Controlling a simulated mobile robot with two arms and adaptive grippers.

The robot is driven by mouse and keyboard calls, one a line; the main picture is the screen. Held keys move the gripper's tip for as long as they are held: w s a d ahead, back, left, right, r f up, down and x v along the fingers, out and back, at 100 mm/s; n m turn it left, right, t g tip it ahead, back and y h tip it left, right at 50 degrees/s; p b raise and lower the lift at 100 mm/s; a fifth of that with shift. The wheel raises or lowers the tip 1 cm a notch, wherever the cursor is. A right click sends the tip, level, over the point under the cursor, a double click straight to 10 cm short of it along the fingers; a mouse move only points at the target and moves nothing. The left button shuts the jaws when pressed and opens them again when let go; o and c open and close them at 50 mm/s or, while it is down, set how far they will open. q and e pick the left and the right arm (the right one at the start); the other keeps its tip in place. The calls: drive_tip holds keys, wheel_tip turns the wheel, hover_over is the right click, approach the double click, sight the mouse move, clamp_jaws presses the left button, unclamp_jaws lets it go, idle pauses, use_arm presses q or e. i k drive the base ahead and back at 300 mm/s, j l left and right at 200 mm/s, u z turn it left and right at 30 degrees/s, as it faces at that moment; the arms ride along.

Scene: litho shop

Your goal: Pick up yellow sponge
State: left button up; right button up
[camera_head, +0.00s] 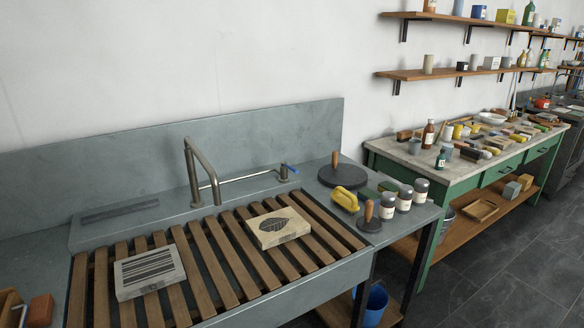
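A yellow sponge-like block (346,198) with rounded ends lies on the grey ledge to the right of the slatted sink. It sits between a dark round disc with a wooden knob (342,176) behind it and a smaller wooden-knobbed tool (369,223) in front. A green block (369,196) lies just to its right. Neither of my grippers shows in the head view.
Several white-labelled jars (404,199) stand right of the yellow block. Two printed stone blocks, one striped (149,272) and one with a leaf (278,228), rest on the slats (222,258). A faucet (193,170) rises behind. A cluttered green workbench (451,183) stands at right.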

sight(386, 185)
drive_tip(key=i+l, duration=0.2)
drive_tip(key=i+l+u, duration=0.1)
drive_tip(key=l, duration=0.35)
drive_tip(key=i+l, duration=0.25)
drive_tip(key=l+u, duration=0.05)
